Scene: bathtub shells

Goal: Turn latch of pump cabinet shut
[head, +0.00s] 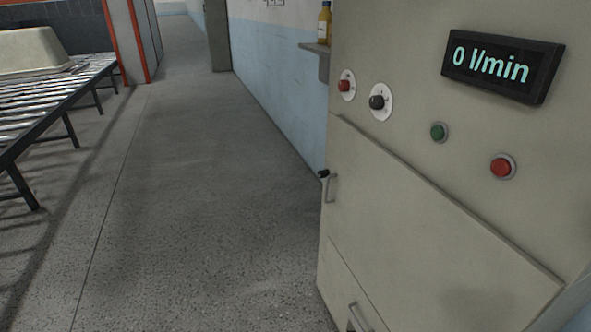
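The pump cabinet (440,215) is a beige box filling the right side of the head view. A small dark latch knob (323,173) sticks out at the left edge of its upper door panel, seen nearly edge-on. A pale handle (331,189) sits just beside and below that knob. The upper door panel (420,240) looks close to flush with the front, but I cannot tell whether the latch is engaged. A lower panel carries another handle (360,317), cut by the bottom edge. My gripper is not in view.
The cabinet front bears a display (502,66) reading 0 l/min, a red button (502,166), a green button (438,132) and two knobs. A bottle (324,22) stands on a wall shelf. A roller conveyor (50,95) with a tub shell (28,52) stands left. The floor (190,190) between is clear.

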